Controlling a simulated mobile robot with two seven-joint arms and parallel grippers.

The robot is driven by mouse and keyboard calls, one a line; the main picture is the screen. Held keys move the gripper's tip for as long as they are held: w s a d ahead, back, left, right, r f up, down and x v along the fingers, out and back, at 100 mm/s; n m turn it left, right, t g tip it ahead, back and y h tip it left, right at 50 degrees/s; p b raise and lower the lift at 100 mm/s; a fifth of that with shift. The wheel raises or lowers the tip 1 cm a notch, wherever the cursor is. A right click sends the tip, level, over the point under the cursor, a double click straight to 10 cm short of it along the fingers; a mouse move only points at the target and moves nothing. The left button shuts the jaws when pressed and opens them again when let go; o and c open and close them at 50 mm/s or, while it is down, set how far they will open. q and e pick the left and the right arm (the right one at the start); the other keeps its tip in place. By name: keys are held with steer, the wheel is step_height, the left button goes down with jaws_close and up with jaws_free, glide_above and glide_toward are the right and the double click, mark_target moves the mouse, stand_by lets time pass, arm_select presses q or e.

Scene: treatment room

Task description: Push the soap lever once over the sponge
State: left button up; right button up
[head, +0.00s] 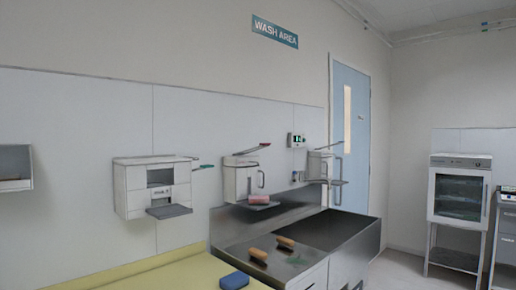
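Neither gripper is in the head view. A white wall dispenser (235,183) hangs above the left end of the metal sink, with a long red-tipped lever (250,149) on top. A pink block (259,199), possibly the sponge, lies on the small tray below it. A second similar dispenser (316,166) hangs farther right, with its own lever (331,146) on top. A blue block (234,281), which could also be a sponge, lies at the front edge of the yellow surface (165,275). I cannot tell which dispenser holds soap.
A wider white wall unit (130,190) with a dark tray hangs left. Two wooden-backed brushes, one nearer (258,254) and one farther (285,242), lie on the metal sink top (232,232). The basin is at right. Floor (410,265) shows clear before a glass-fronted cabinet (459,190).

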jaws_close()
stand_by(0.5)
stand_by(0.8)
